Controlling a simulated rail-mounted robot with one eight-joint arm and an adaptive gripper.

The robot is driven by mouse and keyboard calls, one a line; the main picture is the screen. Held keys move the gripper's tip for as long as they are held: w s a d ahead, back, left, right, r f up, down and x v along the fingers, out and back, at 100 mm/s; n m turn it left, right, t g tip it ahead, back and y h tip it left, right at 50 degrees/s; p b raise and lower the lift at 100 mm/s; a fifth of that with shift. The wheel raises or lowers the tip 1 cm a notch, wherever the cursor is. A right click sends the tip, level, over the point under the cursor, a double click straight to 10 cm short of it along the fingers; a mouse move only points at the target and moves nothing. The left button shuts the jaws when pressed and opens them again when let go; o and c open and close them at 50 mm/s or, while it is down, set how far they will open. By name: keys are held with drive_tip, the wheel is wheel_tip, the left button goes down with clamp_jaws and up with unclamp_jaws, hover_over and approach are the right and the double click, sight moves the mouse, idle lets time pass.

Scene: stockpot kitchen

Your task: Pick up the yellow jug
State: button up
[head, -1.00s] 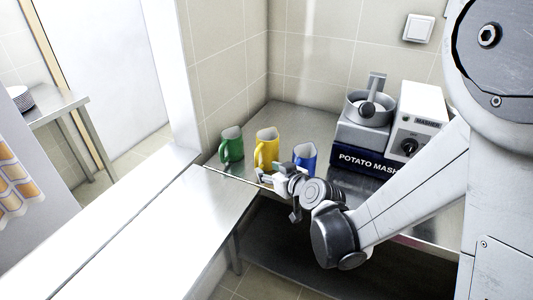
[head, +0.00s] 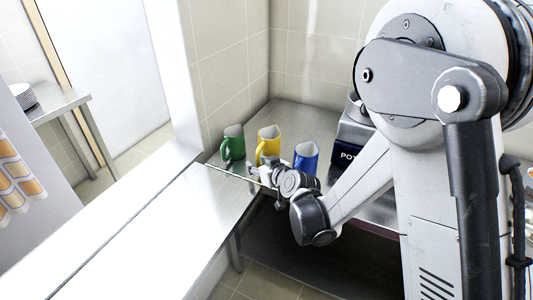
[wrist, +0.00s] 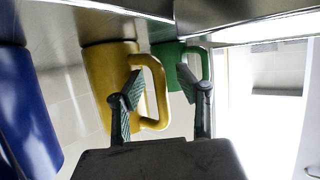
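The yellow jug (head: 269,138) stands upright on the steel counter, between the green jug and the blue jug. My gripper (head: 256,172) is just in front of it, at the counter's front edge. In the wrist view, which looks upside down, my gripper (wrist: 165,95) is open with its two fingers apart. The yellow jug (wrist: 101,75) is ahead, and the outer bar of its handle appears between the fingers. The left finger overlaps the handle's opening; I cannot tell whether it is inside or touching. Nothing is held.
The green jug (head: 232,144) stands left of the yellow one, its handle behind my right finger in the wrist view. The blue jug (head: 306,157) stands close on the right, beside my wrist. A potato masher machine (head: 352,132) is further right, mostly hidden by my arm.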

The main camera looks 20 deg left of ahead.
sight(259, 153)
clamp_jaws()
drive_tip(key=shift+r, duration=0.1)
idle(0.4)
drive_tip(key=shift+r, duration=0.8)
wheel_tip(259, 153, up, 3)
drive_tip(key=shift+f, duration=0.15)
drive_tip(key=s+r, duration=0.7)
drive_tip(key=s, duration=0.5)
drive_tip(key=s+r, duration=0.2)
drive_tip(key=r, duration=0.6)
drive_tip(key=s+r, duration=0.2)
drive_tip(key=r, duration=0.6)
drive_tip(key=shift+s+a+m+t+h+p, duration=0.2)
drive_tip(key=shift+s+m+t+h+p, duration=0.1)
drive_tip(key=shift+s+m+t+h, duration=0.1)
drive_tip(key=shift+f, duration=0.1)
